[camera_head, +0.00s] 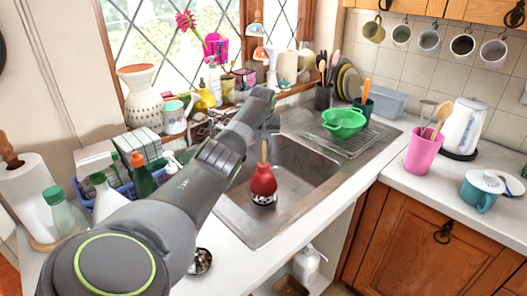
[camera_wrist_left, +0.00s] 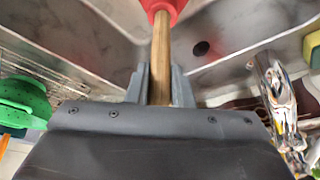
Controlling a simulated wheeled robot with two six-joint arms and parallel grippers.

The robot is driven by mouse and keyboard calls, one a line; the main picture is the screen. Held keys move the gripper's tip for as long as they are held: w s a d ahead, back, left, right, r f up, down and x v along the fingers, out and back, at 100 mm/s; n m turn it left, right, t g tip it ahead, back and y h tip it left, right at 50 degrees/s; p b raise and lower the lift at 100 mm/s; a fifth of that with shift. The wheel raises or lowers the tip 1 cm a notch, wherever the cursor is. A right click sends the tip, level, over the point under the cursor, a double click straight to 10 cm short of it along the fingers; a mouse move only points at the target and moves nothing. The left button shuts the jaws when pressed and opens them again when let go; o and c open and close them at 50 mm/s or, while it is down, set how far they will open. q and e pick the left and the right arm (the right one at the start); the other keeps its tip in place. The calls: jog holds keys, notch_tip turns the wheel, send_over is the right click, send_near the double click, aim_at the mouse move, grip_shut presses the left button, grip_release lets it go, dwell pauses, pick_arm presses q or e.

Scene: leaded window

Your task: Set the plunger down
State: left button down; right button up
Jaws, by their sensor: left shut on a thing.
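The plunger (camera_head: 263,183) has a red rubber cup and a wooden handle. In the head view it is upright in the steel sink (camera_head: 297,165), cup down, at or close above the sink floor; I cannot tell whether it touches. My left gripper (camera_head: 264,128) is at the top of the handle, partly hidden by my arm. In the left wrist view the gripper fingers (camera_wrist_left: 160,85) are shut on the wooden handle (camera_wrist_left: 161,50), and the red cup (camera_wrist_left: 163,7) is at the top edge. My right gripper is not in view.
A green colander (camera_head: 344,122) stands on the drainer right of the basin. A chrome faucet (camera_wrist_left: 275,95) is close to the gripper in the left wrist view. Bottles in a blue caddy (camera_head: 125,190) stand left of my arm. A pink cup (camera_head: 424,152) is on the right counter.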

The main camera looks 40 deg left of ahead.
aim_at(264, 148)
pick_arm(q)
jog(key=shift+f, duration=2)
jog(key=shift+f, duration=0.4)
jog(key=c, duration=1.3)
grip_release()
jog(key=shift+r+p, duration=0.35)
jog(key=shift+r, duration=0.4)
jog(key=v, duration=1.1)
jog(key=shift+s+d+r+b, duration=0.15)
jog(key=shift+d+r+b, duration=0.1)
jog(key=shift+b, duration=0.1)
jog(key=shift+a, duration=0.1)
